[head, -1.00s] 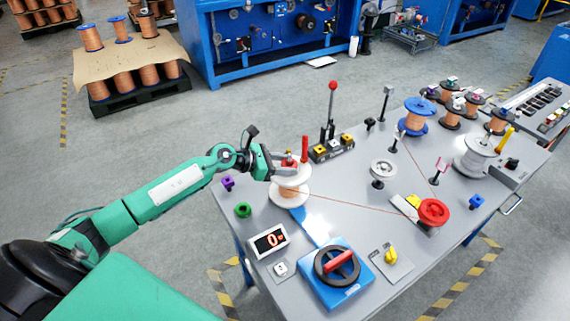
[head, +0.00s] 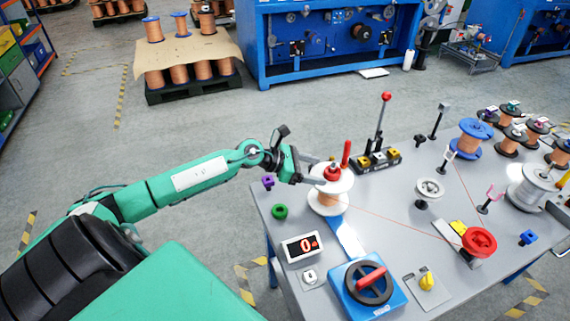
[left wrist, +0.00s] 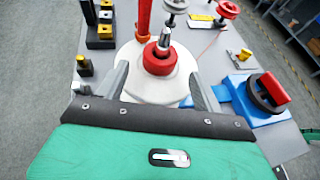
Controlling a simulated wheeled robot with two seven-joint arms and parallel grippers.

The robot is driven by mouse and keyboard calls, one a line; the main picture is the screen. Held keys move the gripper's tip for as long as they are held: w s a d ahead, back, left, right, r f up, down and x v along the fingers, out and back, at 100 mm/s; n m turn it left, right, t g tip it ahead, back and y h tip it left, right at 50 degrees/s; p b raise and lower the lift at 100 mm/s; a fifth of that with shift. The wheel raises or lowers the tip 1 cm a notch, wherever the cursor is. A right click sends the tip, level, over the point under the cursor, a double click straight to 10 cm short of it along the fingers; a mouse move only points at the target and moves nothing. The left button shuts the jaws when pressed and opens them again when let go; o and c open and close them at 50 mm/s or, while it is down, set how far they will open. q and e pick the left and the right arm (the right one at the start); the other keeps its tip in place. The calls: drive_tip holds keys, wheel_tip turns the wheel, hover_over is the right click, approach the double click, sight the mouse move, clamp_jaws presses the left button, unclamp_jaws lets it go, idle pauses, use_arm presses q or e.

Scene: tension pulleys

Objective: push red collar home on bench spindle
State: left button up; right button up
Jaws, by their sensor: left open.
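The red collar (head: 332,174) is on the bench spindle, on top of the white-flanged copper spool (head: 330,197). In the left wrist view the collar (left wrist: 160,62) is around the grey spindle (left wrist: 164,38), whose tip stands out above it. The collar looks low, close to the spool's white top flange; I cannot tell whether it is fully seated. My left gripper (head: 317,171) is open beside the collar, on its left in the head view. In the left wrist view its fingers lie apart on the near side of the collar with nothing between them.
A red upright post (head: 346,154) stands right behind the spool. A switch block (head: 376,160) with a red-knobbed lever is behind it. A wire runs right to a red pulley (head: 479,241).

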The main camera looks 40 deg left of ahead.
use_arm(q)
drive_tip(key=b+v, duration=0.2)
drive_tip(key=v, duration=0.7)
drive_tip(key=shift+r, duration=0.2)
use_arm(e)
drive_tip(key=shift+w+a+f, duration=0.1)
drive_tip(key=shift+w, duration=0.6)
drive_tip(key=shift+w+a+f, duration=0.1)
drive_tip(key=shift+w, duration=0.6)
use_arm(q)
drive_tip(key=shift+s+a, duration=0.1)
drive_tip(key=shift+a, duration=0.05)
